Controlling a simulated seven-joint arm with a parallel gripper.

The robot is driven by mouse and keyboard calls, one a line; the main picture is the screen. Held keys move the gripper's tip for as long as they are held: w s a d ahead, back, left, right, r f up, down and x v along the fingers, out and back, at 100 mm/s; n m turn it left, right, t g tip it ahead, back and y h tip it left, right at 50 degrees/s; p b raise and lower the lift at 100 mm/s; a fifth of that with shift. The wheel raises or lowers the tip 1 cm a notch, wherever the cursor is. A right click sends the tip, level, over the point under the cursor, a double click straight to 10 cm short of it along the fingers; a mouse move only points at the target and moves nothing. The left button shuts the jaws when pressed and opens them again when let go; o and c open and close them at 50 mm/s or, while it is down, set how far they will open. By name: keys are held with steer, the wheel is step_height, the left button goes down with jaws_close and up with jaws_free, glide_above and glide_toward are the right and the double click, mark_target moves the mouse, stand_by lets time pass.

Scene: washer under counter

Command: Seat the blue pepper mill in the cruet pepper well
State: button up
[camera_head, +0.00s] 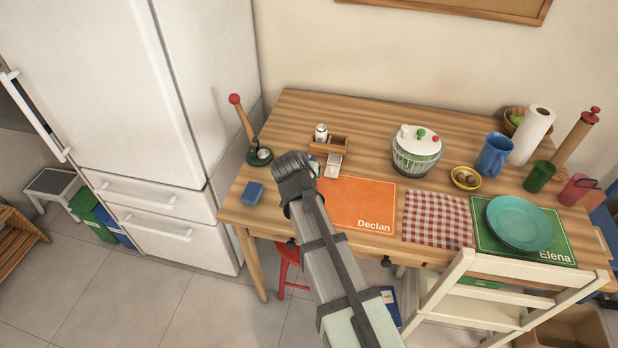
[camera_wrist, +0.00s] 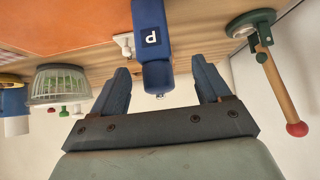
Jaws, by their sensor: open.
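The blue pepper mill (camera_wrist: 152,30), marked with a white P, shows in the wrist view between the two fingers of my gripper (camera_wrist: 160,66). The gripper is open, with a visible gap on each side of the mill. In the head view my gripper (camera_head: 294,172) hides most of the mill. The wooden cruet (camera_head: 336,143) stands just behind and right of my gripper, with a white shaker (camera_head: 321,132) at its left part. The cruet's pepper well cannot be made out.
A green-based stand with a red-knobbed wooden lever (camera_head: 260,156) stands left of my gripper, with a blue block (camera_head: 252,193) in front. An orange placemat (camera_head: 355,203) lies right. A salad spinner (camera_head: 417,155) and a yellow bowl (camera_head: 466,178) stand farther right.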

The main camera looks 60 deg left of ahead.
steer(key=shift+w+x, duration=0.2)
steer(key=shift+x, duration=2.65)
steer(key=shift+d+r, duration=0.1)
steer(key=shift+d, duration=0.1)
steer(key=shift+c, duration=0.2)
steer(key=c, duration=1.1)
steer(key=shift+c, duration=0.3)
steer(key=shift+r, duration=0.15)
